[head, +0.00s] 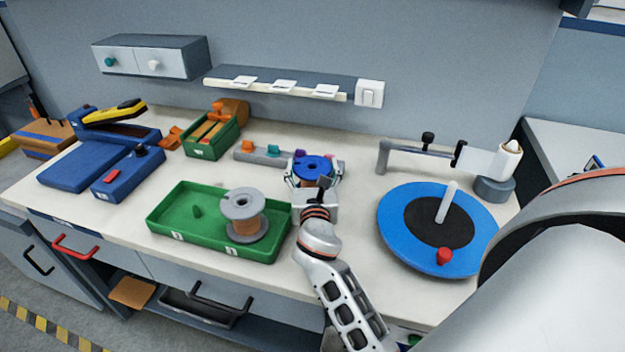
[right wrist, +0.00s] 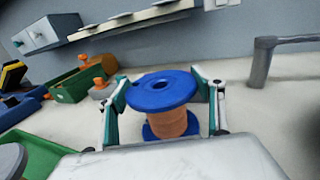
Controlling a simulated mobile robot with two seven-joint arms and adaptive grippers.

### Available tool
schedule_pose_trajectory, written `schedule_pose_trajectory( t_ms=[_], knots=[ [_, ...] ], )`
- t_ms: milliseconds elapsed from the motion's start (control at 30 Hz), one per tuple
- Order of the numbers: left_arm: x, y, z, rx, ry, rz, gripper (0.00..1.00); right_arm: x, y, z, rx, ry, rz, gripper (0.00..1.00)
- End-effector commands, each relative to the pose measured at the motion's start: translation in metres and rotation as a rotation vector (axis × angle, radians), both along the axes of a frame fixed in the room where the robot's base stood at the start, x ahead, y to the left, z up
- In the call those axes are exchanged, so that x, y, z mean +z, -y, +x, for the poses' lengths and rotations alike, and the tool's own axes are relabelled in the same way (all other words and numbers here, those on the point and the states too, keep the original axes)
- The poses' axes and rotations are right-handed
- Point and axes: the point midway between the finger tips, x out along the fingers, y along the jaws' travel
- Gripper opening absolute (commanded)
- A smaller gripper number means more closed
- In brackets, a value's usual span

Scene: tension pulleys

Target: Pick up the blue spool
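The blue spool (head: 312,165) has blue flanges and a copper-coloured winding, and stands on the worktop near the middle of the head view. My right gripper (head: 315,177) is at the spool, with a finger on either side. In the right wrist view the spool (right wrist: 162,92) sits between the two spread fingers (right wrist: 164,100). A gap shows between the spool and the right-hand finger; whether the left-hand finger touches the upper flange is unclear. The palm hides part of the spool's bottom. My left gripper is not in view.
A green tray (head: 165,228) holding a grey spool (head: 244,214) stands left of my right gripper. A blue turntable (head: 400,240) with an upright rod is to the right. A grey rack with coloured pegs (head: 262,154) lies behind left. Bare worktop shows between spool and turntable.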

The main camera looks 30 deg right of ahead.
Motion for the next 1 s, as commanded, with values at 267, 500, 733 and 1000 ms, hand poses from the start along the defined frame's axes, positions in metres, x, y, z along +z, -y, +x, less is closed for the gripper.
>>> schedule_pose_trajectory(
  t_ms=[267,500,733,1000],
  knots=[
    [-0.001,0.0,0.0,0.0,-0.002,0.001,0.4,0.002,0.0,0.0,0.0,0.004,0.0,0.24],
    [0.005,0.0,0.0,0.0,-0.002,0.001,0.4,0.017,0.0,0.0,0.0,0.008,0.0,0.24],
    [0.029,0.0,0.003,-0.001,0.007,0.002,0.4,0.067,0.0,0.0,0.001,0.011,-0.001,0.24],
    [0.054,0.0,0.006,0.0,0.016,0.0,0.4,0.136,0.0,0.0,0.001,0.011,0.0,0.24]
  ],
)
